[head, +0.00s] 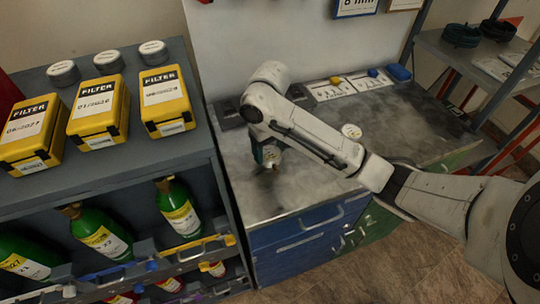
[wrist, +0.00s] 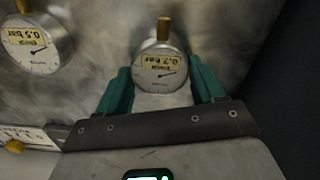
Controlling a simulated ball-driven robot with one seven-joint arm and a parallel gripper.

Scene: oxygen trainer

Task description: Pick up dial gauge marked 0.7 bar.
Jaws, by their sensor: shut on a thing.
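The dial gauge marked 0.7 bar (wrist: 158,74) is between the two green fingers of my gripper (wrist: 162,84) in the wrist view. It has a round white face, a yellow label that shows upside down, and a brass stem. In the head view my gripper (head: 266,158) is low over the left part of the grey workbench, shut on this gauge. The arm and fingers partly hide the gauge there. I cannot tell whether the gauge touches the bench top.
Another dial gauge, marked 0.5 bar (wrist: 34,44), stands apart on the workbench (head: 254,202). Yellow filter boxes (head: 98,112) and grey caps (head: 108,62) stand on the left shelf, above green bottles (head: 102,238). Small labelled trays (head: 345,86) line the bench's back.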

